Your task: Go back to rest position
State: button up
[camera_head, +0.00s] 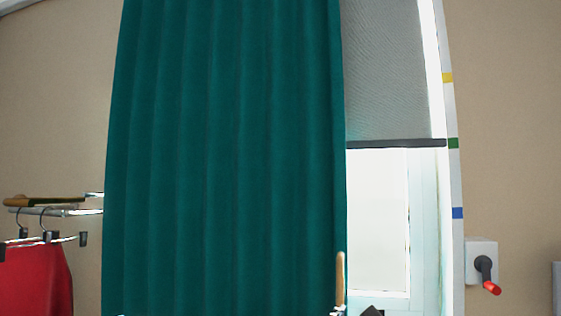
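My gripper does not show clearly in the head view. A small dark shape (372,311) is cut off at the bottom edge, right of centre, and I cannot tell what it is. An upright light-brown piece (340,278) with a pale base stands beside it, in front of the curtain's right edge. I cannot tell whether either belongs to my arm.
A green curtain (225,150) covers the left of a window (378,220) with a half-lowered grey blind (388,70). A red garment (35,282) hangs from a rail (55,202) at left. A wall box (481,255) with a red-tipped crank is at right.

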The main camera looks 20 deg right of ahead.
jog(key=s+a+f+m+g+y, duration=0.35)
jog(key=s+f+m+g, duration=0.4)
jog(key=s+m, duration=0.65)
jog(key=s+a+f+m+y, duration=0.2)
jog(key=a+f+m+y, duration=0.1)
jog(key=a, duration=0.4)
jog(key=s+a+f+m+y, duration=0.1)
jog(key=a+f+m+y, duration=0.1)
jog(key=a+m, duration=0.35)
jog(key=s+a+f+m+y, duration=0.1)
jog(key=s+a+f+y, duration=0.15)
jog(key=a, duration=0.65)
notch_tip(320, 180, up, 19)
jog(key=p, duration=1.9)
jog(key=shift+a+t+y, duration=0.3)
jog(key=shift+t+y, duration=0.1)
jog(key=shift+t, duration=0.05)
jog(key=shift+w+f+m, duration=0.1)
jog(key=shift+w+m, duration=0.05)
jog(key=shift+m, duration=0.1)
